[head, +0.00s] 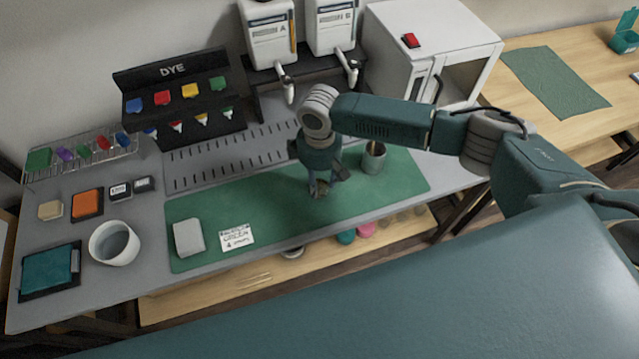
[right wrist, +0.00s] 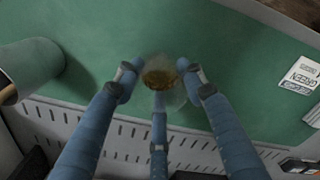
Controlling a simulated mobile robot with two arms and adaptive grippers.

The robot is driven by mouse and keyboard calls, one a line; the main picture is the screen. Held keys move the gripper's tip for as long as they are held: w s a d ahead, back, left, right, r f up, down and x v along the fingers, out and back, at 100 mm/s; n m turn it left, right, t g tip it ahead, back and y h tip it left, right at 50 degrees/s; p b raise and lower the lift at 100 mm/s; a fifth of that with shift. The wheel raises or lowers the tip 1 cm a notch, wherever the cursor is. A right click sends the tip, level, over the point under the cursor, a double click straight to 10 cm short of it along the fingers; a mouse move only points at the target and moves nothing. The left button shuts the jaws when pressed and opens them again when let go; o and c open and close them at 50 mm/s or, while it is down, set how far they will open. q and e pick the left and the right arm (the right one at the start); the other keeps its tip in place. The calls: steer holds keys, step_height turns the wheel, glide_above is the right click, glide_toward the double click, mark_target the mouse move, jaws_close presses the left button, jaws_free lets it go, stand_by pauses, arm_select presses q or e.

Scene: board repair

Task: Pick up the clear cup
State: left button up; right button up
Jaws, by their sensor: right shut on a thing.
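The clear cup (right wrist: 162,74) shows in the right wrist view between my fingertips, see-through, with something yellowish-brown visible in it. My right gripper (right wrist: 160,84) is shut on it, with two fingers on one side and one opposite. In the head view my right gripper (head: 320,186) points down over the green mat (head: 280,215), and the cup is mostly hidden by the fingers. I cannot tell whether the cup touches the mat. My left gripper is not in view.
A grey container (head: 374,158) with a stick stands right of the gripper. A white card (head: 237,237) and a grey block (head: 188,238) lie on the mat's left part. A white bowl (head: 113,243) stands left of the mat. Dispensers (head: 268,35) and a dye rack (head: 180,97) stand behind.

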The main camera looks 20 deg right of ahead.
steer(key=shift+r, duration=0.15)
step_height(320, 180, up, 20)
steer(key=b, duration=0.2)
stand_by(1.1)
steer(key=s+d+r+m, duration=0.1)
steer(key=s+d+m, duration=0.1)
steer(key=s+m, duration=0.2)
steer(key=s+d+r+m, duration=0.1)
steer(key=s+d+m, duration=0.1)
steer(key=s+m, duration=0.3)
steer(key=s, duration=0.4)
steer(key=shift+s+r, duration=0.35)
steer(key=shift+s, duration=0.05)
steer(key=shift+s, duration=0.1)
